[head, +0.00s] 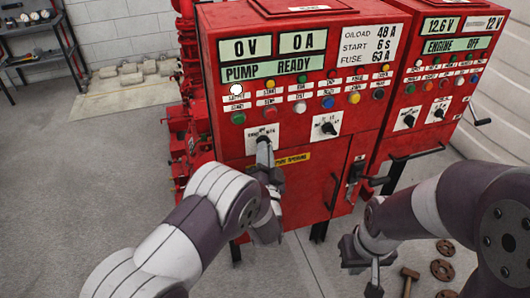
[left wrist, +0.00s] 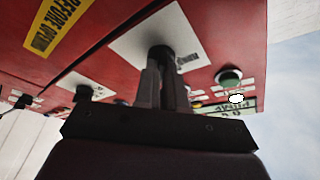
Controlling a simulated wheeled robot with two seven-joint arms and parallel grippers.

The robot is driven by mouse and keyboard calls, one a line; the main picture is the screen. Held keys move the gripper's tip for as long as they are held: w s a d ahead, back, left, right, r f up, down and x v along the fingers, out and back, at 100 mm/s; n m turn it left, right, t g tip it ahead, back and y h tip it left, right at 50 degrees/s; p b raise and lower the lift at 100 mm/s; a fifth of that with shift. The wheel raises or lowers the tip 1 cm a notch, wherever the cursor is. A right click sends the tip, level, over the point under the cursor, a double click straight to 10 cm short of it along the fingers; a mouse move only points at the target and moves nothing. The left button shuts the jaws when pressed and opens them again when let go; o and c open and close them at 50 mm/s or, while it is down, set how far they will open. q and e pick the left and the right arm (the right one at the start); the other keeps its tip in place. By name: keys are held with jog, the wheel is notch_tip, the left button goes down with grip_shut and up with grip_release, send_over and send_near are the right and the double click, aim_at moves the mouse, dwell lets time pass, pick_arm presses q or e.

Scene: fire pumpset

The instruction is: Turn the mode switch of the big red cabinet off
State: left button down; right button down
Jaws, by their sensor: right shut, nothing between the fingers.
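The big red cabinet (head: 230,90) stands in the middle of the head view, its panel reading PUMP READY. The mode switch is a dark knob on a white plate (head: 254,147) at the panel's lower left; in the left wrist view the knob (left wrist: 161,53) shows at the fingertips. My left gripper (head: 264,145) reaches up to it, its two fingers close together on the knob, which they mostly hide. The knob's setting cannot be read. My right gripper (head: 374,285) is shut and empty, low at the right, away from the cabinet.
A second dark knob (head: 328,127) sits to the right on the same panel, below rows of coloured buttons and lamps. A smaller red cabinet (head: 425,75) stands to the right. A hammer (head: 408,276) and rusty discs (head: 442,270) lie on the floor at lower right.

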pick_arm(q)
jog(key=n+y+b, duration=0.2)
jog(key=n+b, duration=0.2)
jog(key=n+y+b, duration=0.2)
jog(key=n+b, duration=0.2)
jog(key=b, duration=0.1)
jog(key=n+y+b, duration=0.2)
jog(key=n+b, duration=0.2)
jog(key=shift+w+d+f+n+b, duration=0.1)
jog(key=shift+d+n+b, duration=0.2)
jog(key=shift+n, duration=0.1)
dwell(0.4)
jog(key=c, duration=1.3)
grip_release()
jog(key=shift+o, duration=0.5)
jog(key=shift+w, duration=0.1)
jog(key=b+v, duration=0.1)
jog(key=v, duration=1.1)
jog(key=shift+s+f, duration=0.25)
jog(key=shift+s, duration=0.05)
